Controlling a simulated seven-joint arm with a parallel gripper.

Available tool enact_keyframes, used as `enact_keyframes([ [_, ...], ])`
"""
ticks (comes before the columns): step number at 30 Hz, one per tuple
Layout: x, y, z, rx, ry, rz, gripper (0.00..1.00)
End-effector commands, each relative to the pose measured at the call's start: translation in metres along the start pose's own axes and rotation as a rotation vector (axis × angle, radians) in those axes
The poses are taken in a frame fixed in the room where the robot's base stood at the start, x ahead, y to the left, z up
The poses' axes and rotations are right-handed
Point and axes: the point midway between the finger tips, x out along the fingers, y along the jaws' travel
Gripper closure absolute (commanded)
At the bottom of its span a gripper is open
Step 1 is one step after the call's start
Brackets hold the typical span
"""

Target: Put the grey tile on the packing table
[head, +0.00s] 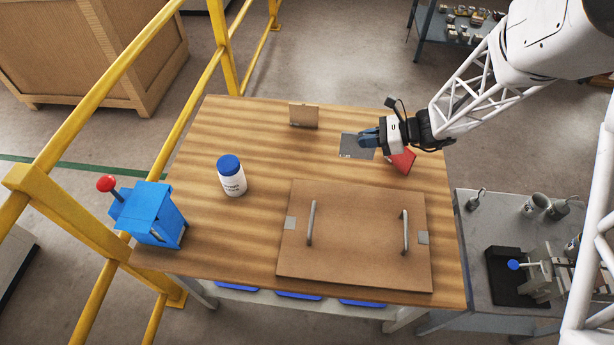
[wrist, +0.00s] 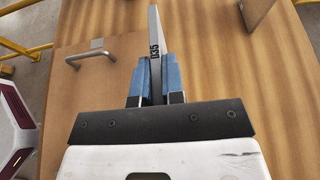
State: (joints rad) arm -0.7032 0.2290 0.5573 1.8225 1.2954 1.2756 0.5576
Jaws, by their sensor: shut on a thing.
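The grey tile (head: 353,150) is a thin flat square at the back right of the wooden table, with small dark marks near its lower left edge. In the wrist view the tile (wrist: 155,45) shows almost edge-on, with dark lettering on it. My gripper (head: 368,138) is shut on it; its blue fingers (wrist: 154,82) clasp the tile from both sides. I cannot tell whether the tile touches the tabletop. The wooden table (head: 230,125) lies under my gripper. No visible label says which table is the packing table.
A red piece (head: 403,161) lies beside my gripper. A brown board (head: 355,265) with two handles covers the table's front right. A white bottle (head: 231,180), a blue device (head: 155,212) and a small wooden block (head: 304,116) stand around. A cluttered grey table (head: 485,220) adjoins at right.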

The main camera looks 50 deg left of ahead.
Motion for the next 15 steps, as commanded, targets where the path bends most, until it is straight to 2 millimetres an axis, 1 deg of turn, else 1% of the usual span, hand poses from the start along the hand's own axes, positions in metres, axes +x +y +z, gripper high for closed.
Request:
enact_keyframes([
  [1, 0.004, 0.0, -0.009, 0.003, -0.001, 0.001, 1.0],
  [3, 0.008, 0.0, -0.019, 0.003, -0.001, 0.0, 1.0],
  [6, 0.012, 0.0, -0.029, 0.001, -0.001, 0.0, 1.0],
  [10, 0.015, 0.0, -0.036, 0.0, 0.0, -0.001, 1.0],
  [15, 0.015, 0.0, -0.037, 0.0, 0.0, -0.001, 1.0],
])
